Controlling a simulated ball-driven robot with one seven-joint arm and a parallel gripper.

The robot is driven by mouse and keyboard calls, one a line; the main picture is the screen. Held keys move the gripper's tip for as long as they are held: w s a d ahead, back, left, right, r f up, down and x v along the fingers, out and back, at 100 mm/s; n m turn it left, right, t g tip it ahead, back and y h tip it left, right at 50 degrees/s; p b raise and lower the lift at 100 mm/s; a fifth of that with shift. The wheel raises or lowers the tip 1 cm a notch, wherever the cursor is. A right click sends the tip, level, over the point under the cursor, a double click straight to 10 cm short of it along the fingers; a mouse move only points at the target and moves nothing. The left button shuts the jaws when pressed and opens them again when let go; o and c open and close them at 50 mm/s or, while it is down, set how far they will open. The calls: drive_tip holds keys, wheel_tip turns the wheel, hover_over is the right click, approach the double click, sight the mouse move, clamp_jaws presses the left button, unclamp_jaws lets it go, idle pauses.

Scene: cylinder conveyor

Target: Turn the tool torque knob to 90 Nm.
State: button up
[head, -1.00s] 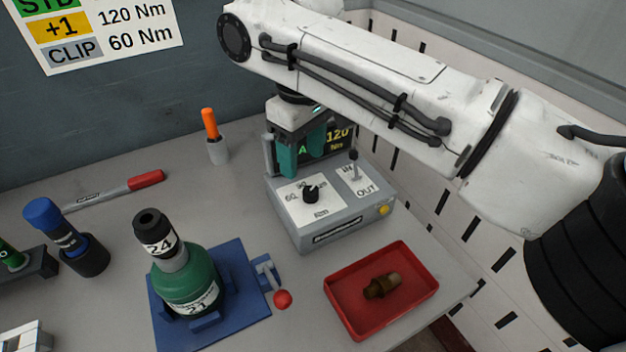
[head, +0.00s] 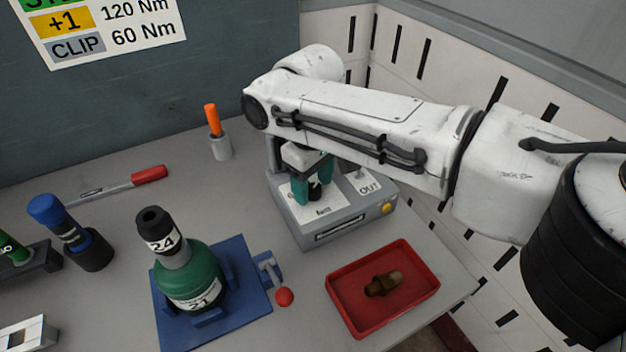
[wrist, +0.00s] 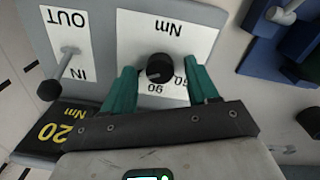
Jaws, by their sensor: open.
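The black torque knob (head: 315,190) sits on a white dial plate on top of the grey control box (head: 345,228). In the wrist view the knob (wrist: 160,67) stands between the fingertips, with "90" just below it and "Nm" above. My gripper (head: 312,192) has green fingers and reaches down over the dial. In the wrist view my gripper (wrist: 160,80) is open, one finger on each side of the knob with visible gaps. The box's display (wrist: 50,130) is partly hidden and shows "20" of its number there. The knob's pointer is hard to make out.
An IN/OUT toggle lever (wrist: 58,75) stands close beside the dial. A red tray (head: 340,310) with a brass fitting (head: 383,284) lies in front of the box. A green cylinder (head: 190,285) stands on a blue base at left. An orange-handled tool (head: 213,120) stands behind.

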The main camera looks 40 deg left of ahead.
drive_tip(key=shift+f, duration=0.2)
drive_tip(key=c, duration=1)
